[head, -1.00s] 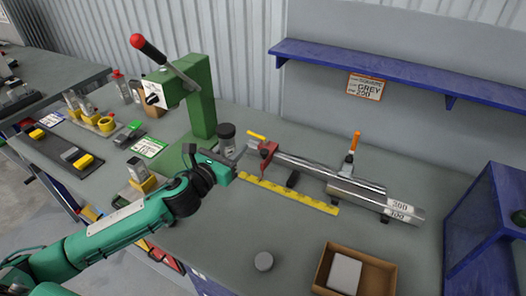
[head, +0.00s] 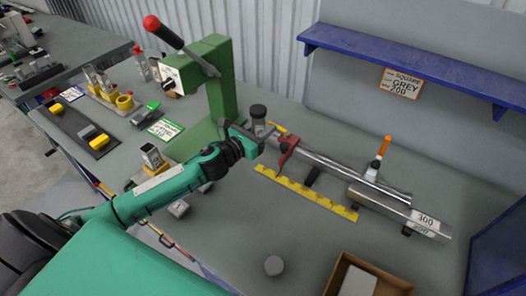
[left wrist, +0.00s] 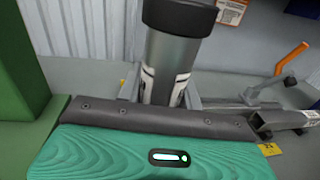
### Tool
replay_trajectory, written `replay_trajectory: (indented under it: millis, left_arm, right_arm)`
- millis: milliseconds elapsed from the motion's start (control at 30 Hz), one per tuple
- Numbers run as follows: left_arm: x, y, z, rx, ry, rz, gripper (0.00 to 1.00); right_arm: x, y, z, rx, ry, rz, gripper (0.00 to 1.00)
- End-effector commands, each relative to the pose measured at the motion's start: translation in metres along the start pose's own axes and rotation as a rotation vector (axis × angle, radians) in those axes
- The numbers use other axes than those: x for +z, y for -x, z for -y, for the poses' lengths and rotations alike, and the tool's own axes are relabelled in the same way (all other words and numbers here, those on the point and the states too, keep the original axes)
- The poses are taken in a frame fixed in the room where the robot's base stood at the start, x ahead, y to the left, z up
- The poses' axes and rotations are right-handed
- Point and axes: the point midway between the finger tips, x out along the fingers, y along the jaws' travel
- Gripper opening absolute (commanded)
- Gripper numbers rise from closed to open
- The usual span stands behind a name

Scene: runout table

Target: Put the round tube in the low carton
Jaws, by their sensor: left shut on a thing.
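The round tube (head: 258,116) is a grey cylinder with a dark cap and a black-and-white label. My left gripper (head: 250,134) is shut on it, beside the green press. In the left wrist view the tube (left wrist: 172,62) stands upright between the two fingers (left wrist: 160,90); its lower end is hidden behind the gripper. The low carton (head: 378,264) is an open brown box at the bottom right of the head view, partly cut off by the frame. A pale grey block (head: 358,281) lies in it. My right gripper is not in view.
A green press (head: 222,75) with a red-knobbed lever stands left of the tube. A yellow scale strip (head: 305,192) and a steel bar on a rail (head: 398,212) lie to the right. A small grey disc (head: 273,265) sits left of the carton. A blue shelf (head: 420,65) is behind.

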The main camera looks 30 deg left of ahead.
Motion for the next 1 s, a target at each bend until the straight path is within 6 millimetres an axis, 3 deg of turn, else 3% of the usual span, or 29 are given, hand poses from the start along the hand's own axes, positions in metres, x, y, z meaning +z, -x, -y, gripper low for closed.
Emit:
replay_trajectory:
  millis: [100, 300, 467, 733, 1000]
  left_arm:
    - [-0.026, 0.000, 0.000, 0.003, 0.006, -0.001, 0.11]
    - [-0.056, 0.000, 0.000, 0.002, 0.003, 0.000, 0.11]
    - [-0.066, 0.000, 0.000, 0.001, 0.000, 0.001, 0.11]
    - [-0.098, 0.000, 0.000, 0.001, 0.003, 0.000, 0.11]
    - [-0.102, 0.000, 0.000, -0.001, -0.001, 0.002, 0.11]
  right_arm:
    - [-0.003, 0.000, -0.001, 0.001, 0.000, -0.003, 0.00]
    - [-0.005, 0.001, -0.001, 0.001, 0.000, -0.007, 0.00]
    - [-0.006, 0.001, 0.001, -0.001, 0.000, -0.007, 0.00]
    - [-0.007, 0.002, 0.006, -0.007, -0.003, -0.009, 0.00]
    - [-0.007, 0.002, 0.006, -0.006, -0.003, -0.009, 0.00]
